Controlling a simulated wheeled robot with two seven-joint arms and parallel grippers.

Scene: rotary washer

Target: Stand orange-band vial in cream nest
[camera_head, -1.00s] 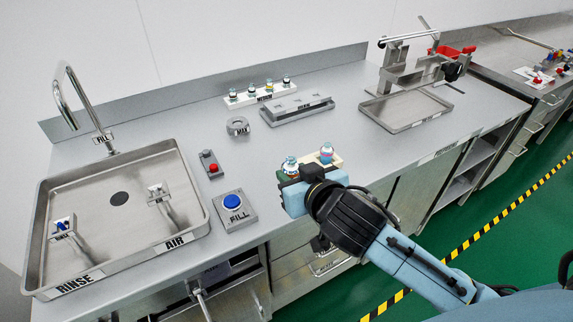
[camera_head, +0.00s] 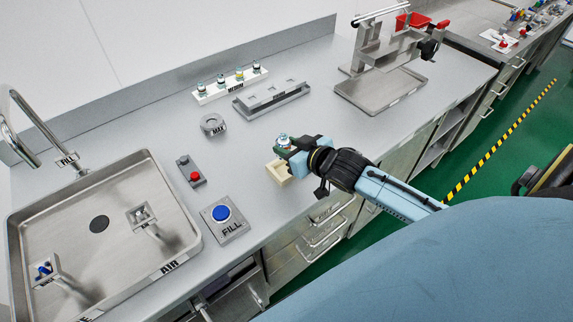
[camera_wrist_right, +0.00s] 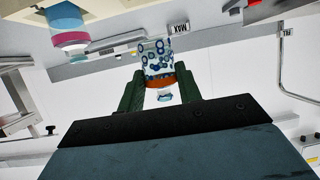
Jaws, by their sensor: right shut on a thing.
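My right gripper (camera_head: 286,147) is shut on the orange-band vial (camera_wrist_right: 158,62), a clear body with blue ring marks and an orange band between the green fingertips. The vial's top also shows in the head view (camera_head: 283,139). The cream nest (camera_head: 280,173) lies at the counter's front edge, partly covered by my gripper. In the wrist view, cream material, likely the nest (camera_wrist_right: 18,52), is at upper left with a pink-and-blue vial (camera_wrist_right: 68,28). The held vial appears apart from it there; its height over the nest cannot be told. My left gripper is out of view.
A blue FILL button (camera_head: 222,213) and a red-button box (camera_head: 192,172) are left of the nest. Behind are a round MAX piece (camera_head: 213,125), a grey slotted block (camera_head: 271,98) and a white vial rack (camera_head: 230,86). A sink (camera_head: 100,235) fills the left.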

